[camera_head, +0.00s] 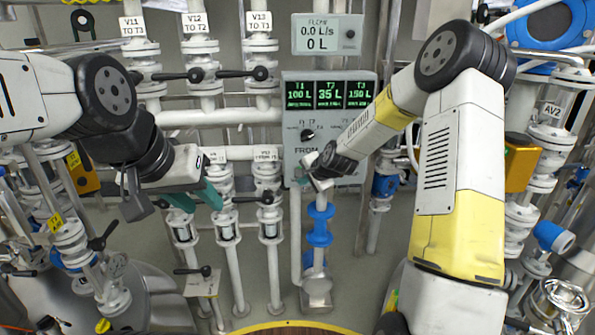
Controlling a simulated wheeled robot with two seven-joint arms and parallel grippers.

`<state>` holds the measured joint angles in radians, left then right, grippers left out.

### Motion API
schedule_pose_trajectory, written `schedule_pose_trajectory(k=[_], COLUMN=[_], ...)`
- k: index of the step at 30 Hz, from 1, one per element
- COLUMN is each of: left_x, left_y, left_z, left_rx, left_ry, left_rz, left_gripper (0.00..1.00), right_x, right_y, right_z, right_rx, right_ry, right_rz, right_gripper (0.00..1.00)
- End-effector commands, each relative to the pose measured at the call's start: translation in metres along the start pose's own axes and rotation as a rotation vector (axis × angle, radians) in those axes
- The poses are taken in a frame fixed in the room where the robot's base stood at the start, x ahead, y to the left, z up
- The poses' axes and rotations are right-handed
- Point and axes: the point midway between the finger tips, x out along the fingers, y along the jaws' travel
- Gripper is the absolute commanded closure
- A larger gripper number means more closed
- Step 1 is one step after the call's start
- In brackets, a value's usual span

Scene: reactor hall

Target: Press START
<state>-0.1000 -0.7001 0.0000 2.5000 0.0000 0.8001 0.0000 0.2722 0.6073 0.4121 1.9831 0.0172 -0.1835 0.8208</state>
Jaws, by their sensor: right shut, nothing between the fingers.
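The grey control panel (365,88) hangs on the back wall, with green readouts T1 100 L, T2 35 L and T3 150 L. Below the readouts is a black selector knob (307,134) near the word FROM. I cannot make out a START label; my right arm covers the panel's lower right part. My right gripper (312,180) is shut and empty, in front of the panel's lower left edge. I cannot tell whether it touches the panel. My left gripper (197,200) has its teal fingers apart and empty, in front of the valve pipes left of the panel.
A flow meter (328,34) reading 0.0 L/s and 0 L hangs above the panel. Valves V11 (132,27), V12 (194,23) and V13 (259,22) with black handles stand to the left. A blue-fitted pipe (319,228) runs below the panel. Valve AV2 (551,110) is at right.

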Motion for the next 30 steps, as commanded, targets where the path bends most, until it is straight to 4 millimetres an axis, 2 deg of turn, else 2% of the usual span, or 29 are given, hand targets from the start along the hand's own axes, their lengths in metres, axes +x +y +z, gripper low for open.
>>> schedule_pose_trajectory(k=[3,9,30], left_x=[0.0,0.0,0.0], left_y=[0.0,0.0,0.0], left_z=[0.0,0.0,0.0], left_rx=[0.0,0.0,0.0], left_ry=[0.0,0.0,0.0], left_rz=[0.0,0.0,0.0], left_gripper=[0.64,0.64,0.64], right_x=[0.01,0.018,0.018], right_y=[-0.007,-0.013,-0.014], right_z=[-0.006,-0.013,-0.013], right_rx=[-0.001,-0.001,-0.001], right_ry=[0.0,0.0,0.0], right_rz=[-0.001,0.0,0.0], right_gripper=[1.0,1.0,1.0])
